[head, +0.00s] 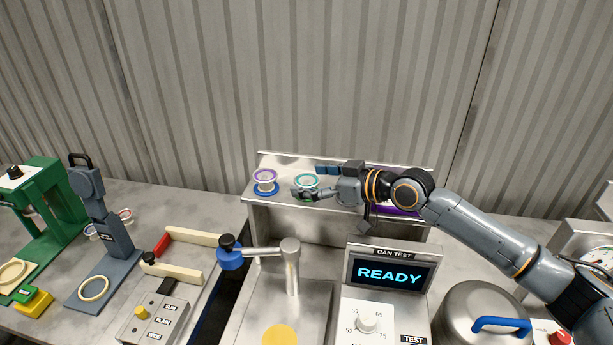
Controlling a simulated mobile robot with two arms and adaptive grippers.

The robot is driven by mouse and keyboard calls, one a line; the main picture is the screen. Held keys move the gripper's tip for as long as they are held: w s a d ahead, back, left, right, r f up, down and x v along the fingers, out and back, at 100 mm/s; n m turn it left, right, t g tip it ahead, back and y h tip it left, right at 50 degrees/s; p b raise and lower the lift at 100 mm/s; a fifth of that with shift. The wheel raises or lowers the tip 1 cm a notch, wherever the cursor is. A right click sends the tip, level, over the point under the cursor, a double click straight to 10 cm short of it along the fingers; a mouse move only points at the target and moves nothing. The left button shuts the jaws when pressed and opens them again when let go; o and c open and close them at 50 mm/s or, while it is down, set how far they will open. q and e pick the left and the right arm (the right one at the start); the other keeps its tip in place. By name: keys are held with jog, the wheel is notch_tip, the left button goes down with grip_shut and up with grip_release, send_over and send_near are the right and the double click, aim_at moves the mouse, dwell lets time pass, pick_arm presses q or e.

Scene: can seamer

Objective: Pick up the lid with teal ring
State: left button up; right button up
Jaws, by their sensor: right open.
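The lid with the teal ring (306,179) sits on the raised metal shelf (347,156) near the picture's centre. Its pale middle and teal rim show. My right gripper (303,193) comes in from the right and is open. Its fingers are at the near side of the teal lid, overlapping the lower part of it in the picture. I cannot tell if they touch it. What the lid rests on is mostly hidden by the fingers. My left gripper is not in view.
A lid with a purple ring (265,174) sits on a blue-based holder just left of the teal one. My right arm partly hides a purple item (395,210) on the shelf. Below are a screen reading READY (389,275) and a metal post (291,268) with a blue-ended lever.

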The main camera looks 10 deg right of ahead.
jog(key=shift+s, duration=0.1)
jog(key=c, duration=0.8)
jog(key=shift+c, duration=0.2)
